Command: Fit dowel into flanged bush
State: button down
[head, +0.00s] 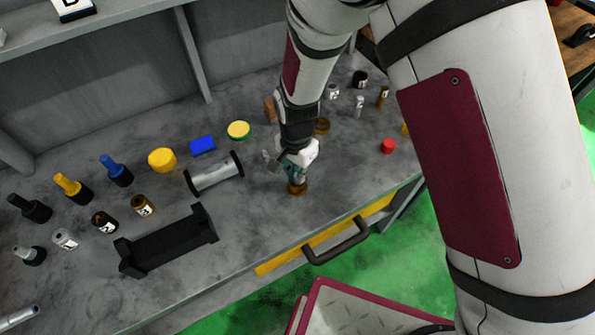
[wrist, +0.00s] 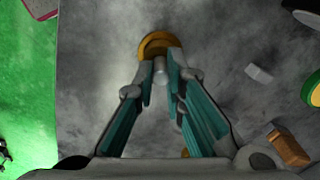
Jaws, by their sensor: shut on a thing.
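My gripper (head: 294,174) is low over the bench in the head view, just above a brass-coloured flanged bush (head: 297,188). In the wrist view my teal-padded fingers (wrist: 161,82) are closed around a small grey dowel (wrist: 160,70). The bush (wrist: 158,42) lies just beyond the fingertips there, its round rim showing around them. The dowel's end points toward the bush. The fingers hide much of the dowel, and I cannot tell whether its tip is inside the bush or only over it. The dowel cannot be made out in the head view.
A grey cylinder with black end flanges (head: 215,175) and a black cradle (head: 167,241) stand to the left. A blue block (head: 203,145), a yellow-green disc (head: 238,130) and a brown block (head: 270,110) lie behind. A red cap (head: 388,146) is right. The bench's front edge is near.

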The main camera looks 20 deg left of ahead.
jog(key=shift+f, duration=0.1)
jog(key=c, duration=2.1)
grip_release()
jog(key=shift+f, duration=0.1)
jog(key=o, duration=0.4)
jog(key=shift+o, duration=0.2)
notch_tip(320, 180, up, 12)
jog(key=shift+r+b, duration=0.2)
jog(key=shift+b, duration=0.15)
